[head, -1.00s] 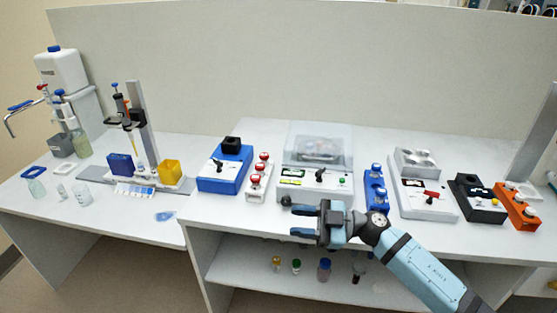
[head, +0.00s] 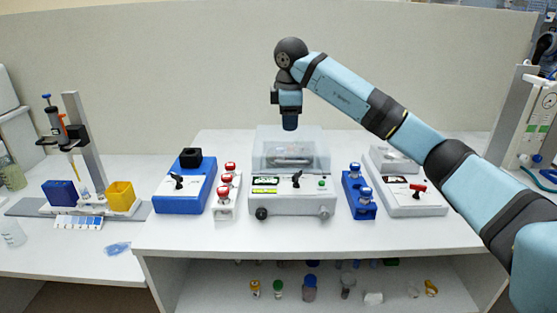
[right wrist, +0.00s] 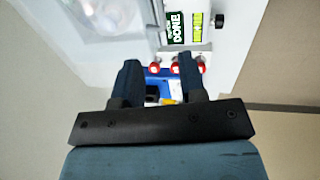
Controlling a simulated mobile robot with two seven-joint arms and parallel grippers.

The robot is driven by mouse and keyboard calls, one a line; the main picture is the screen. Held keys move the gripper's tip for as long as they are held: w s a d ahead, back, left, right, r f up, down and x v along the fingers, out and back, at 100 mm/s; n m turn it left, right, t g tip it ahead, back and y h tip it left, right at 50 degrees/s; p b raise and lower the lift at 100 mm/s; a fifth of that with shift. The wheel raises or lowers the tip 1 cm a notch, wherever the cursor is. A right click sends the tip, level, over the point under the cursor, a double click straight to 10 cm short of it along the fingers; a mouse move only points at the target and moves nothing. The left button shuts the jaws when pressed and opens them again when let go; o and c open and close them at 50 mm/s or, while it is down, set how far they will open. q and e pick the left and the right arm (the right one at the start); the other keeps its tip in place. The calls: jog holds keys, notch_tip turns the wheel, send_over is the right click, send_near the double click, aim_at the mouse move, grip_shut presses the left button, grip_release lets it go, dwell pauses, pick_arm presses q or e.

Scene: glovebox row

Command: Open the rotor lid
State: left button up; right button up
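The centrifuge (head: 292,205) is a white box with a front panel at the middle of the table. Its clear lid (head: 310,140) lies over the rotor (head: 290,160), seen dimly through it, and looks shut. My right gripper (head: 289,126) points down at the lid's top back area in the head view; whether it touches cannot be told. In the right wrist view its two fingers (right wrist: 159,75) stand apart with nothing held between them. The lid also shows there at upper left (right wrist: 105,18), beside a panel display reading DONE (right wrist: 174,28). My left gripper is out of view.
A blue device (head: 187,192) and a red-capped rack (head: 226,190) stand left of the centrifuge. A blue rack (head: 358,195) and a white device (head: 405,195) stand right. The table front is clear. A shelf with several bottles (head: 309,288) lies below.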

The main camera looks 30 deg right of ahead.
aim_at(288, 162)
jog(key=f, duration=0.4)
jog(key=w+f, duration=0.1)
jog(key=f, duration=0.3)
jog(key=w+d+f, duration=0.1)
jog(key=f, duration=0.3)
jog(key=shift+d+f+b, duration=0.1)
jog(key=shift+f+b, duration=0.2)
jog(key=shift+f, duration=0.1)
jog(key=shift+c, duration=0.2)
grip_shut()
